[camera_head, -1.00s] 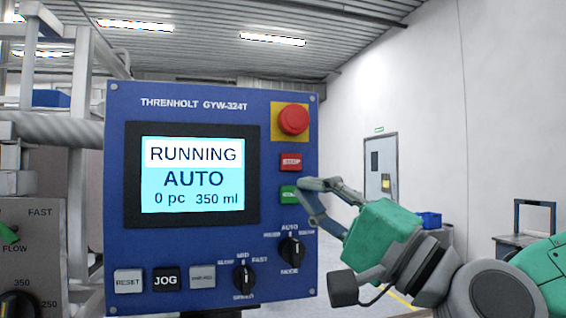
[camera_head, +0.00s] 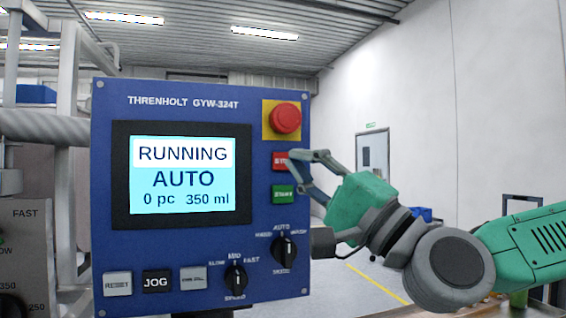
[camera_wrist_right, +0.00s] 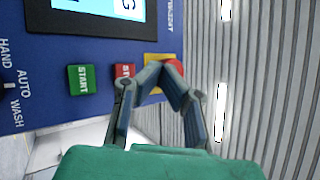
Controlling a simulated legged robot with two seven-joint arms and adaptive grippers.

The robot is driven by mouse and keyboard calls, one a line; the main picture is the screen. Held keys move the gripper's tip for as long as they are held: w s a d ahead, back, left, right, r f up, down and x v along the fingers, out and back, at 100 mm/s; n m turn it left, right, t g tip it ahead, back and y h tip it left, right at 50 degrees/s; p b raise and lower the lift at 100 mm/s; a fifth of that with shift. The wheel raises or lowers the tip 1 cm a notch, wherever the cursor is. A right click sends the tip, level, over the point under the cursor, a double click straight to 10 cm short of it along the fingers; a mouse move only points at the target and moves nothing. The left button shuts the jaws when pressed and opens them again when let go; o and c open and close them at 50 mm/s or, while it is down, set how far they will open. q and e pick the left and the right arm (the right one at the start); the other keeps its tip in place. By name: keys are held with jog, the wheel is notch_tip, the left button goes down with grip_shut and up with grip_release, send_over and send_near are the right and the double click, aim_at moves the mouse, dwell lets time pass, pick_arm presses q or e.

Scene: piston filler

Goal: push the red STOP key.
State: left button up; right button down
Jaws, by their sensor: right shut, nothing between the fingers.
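The red STOP key (camera_head: 279,161) is on the right side of a blue control panel (camera_head: 190,93), between a red mushroom button (camera_head: 286,118) above and the green START key (camera_head: 283,194) below. My right gripper (camera_head: 296,156) is shut and empty, its fingertips at the right edge of the STOP key and partly covering it. In the right wrist view the STOP key (camera_wrist_right: 124,71) shows partly behind a finger, and the fingertips (camera_wrist_right: 164,68) overlap the mushroom button's yellow plate. I cannot tell whether they touch anything. The screen (camera_head: 183,180) reads RUNNING, AUTO, 0 pc, 350 ml. My left gripper is out of view.
Below the screen are the RESET key (camera_head: 118,284), the JOG key (camera_head: 157,281) and a grey key (camera_head: 193,278). Two black knobs, SPEED (camera_head: 235,280) and MODE (camera_head: 284,249), sit lower right. Metal framework stands at the left. Open room lies right of the panel.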

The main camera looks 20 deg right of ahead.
aim_at(276, 153)
jog(key=w, duration=0.5)
jog(key=shift+b, duration=0.3)
dwell(1.2)
jog(key=shift+w+r, duration=0.1)
jog(key=shift+w, duration=0.2)
jog(key=shift+w+b, duration=0.4)
dwell(0.5)
dwell(0.4)
jog(key=shift+s, duration=0.85)
